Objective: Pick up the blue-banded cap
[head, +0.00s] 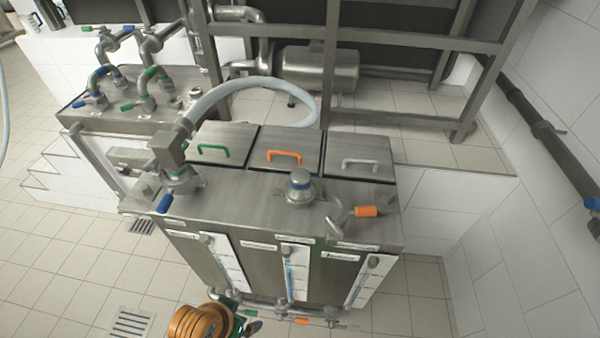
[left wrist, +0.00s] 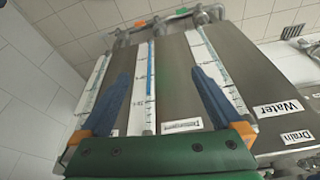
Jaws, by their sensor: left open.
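The blue-banded cap (head: 300,188) is a round metal cap with a blue band. It sits on the steel top of the filler tank, right of the middle in the head view. My left gripper (left wrist: 161,76) is open and empty in the left wrist view, with two blue fingers spread apart in front of the tank's gauge panel. The cap is not in the left wrist view. My right gripper is not in view.
The tank top (head: 240,195) also carries a valve with a blue handle (head: 165,203) and an orange-handled lever (head: 366,211). Lids with green, orange (head: 284,156) and grey handles lie behind. A pale hose (head: 240,86) curves over the back. Pipes run along the tank's lower front.

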